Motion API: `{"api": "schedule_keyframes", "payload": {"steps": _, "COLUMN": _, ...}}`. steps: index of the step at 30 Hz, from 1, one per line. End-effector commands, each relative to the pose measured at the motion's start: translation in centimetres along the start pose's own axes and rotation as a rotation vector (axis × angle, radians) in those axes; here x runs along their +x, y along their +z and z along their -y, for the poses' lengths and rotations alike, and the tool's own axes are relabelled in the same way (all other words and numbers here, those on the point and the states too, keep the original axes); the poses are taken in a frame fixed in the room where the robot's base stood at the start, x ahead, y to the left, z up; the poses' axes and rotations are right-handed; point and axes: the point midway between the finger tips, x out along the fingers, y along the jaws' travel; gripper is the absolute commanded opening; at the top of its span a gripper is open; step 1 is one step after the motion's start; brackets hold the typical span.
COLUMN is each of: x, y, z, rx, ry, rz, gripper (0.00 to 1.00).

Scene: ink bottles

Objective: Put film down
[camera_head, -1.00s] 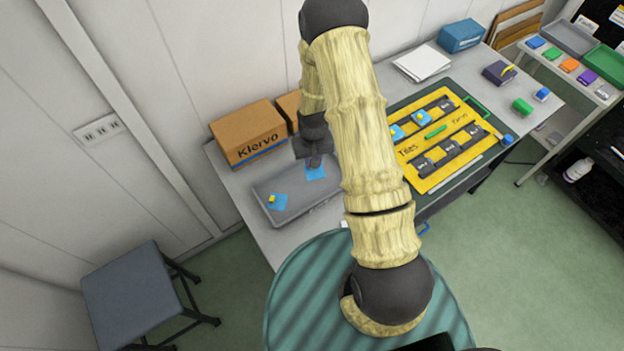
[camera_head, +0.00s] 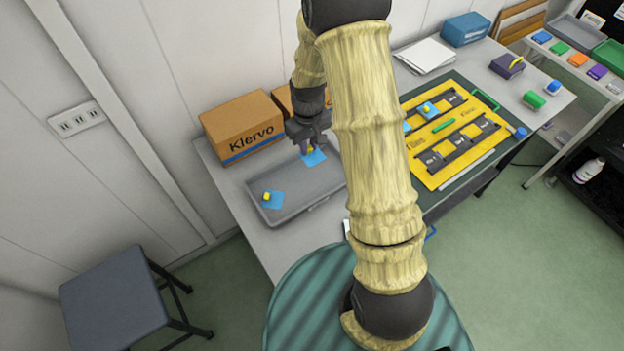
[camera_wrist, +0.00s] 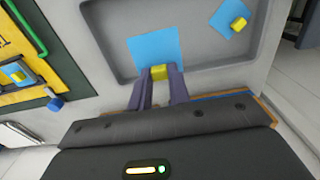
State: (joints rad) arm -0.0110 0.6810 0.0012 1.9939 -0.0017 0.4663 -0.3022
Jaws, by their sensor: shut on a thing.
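A thin blue film (camera_head: 314,159) with a yellow knob is at the far end of the grey tray (camera_head: 296,212). My gripper (camera_head: 307,149) is shut on this film's yellow knob. In the wrist view the fingertips (camera_wrist: 159,78) pinch the knob, and the blue sheet (camera_wrist: 155,48) spreads flat beyond them over the tray floor. I cannot tell whether it touches the floor. A second blue film (camera_head: 274,201) with a yellow knob lies in the tray's near left part, apart from my gripper; it also shows in the wrist view (camera_wrist: 224,20).
A cardboard box (camera_head: 240,124) stands behind the tray, close to my gripper. A yellow board (camera_head: 432,175) with dark slots and blue films lies to the right, partly hidden by my arm. White papers (camera_head: 425,57) and a blue box (camera_head: 465,29) stand at the back.

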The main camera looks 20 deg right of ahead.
Motion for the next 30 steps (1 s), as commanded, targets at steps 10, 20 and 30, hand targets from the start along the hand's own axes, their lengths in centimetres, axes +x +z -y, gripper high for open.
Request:
{"api": "schedule_keyframes", "payload": {"steps": 10, "x": 1.9, "y": 0.1, "z": 0.2, "rx": -0.001, "ry": -0.002, "rz": 0.006, "gripper": 0.09}}
{"api": "schedule_keyframes", "payload": {"steps": 20, "x": 5.8, "y": 0.0, "z": 0.0, "rx": 0.002, "ry": 0.0, "rz": 0.001, "gripper": 0.09}}
{"api": "schedule_keyframes", "payload": {"steps": 30, "x": 6.2, "y": 0.0, "z": 0.0, "rx": 0.002, "ry": -0.001, "rz": 0.001, "gripper": 0.09}}
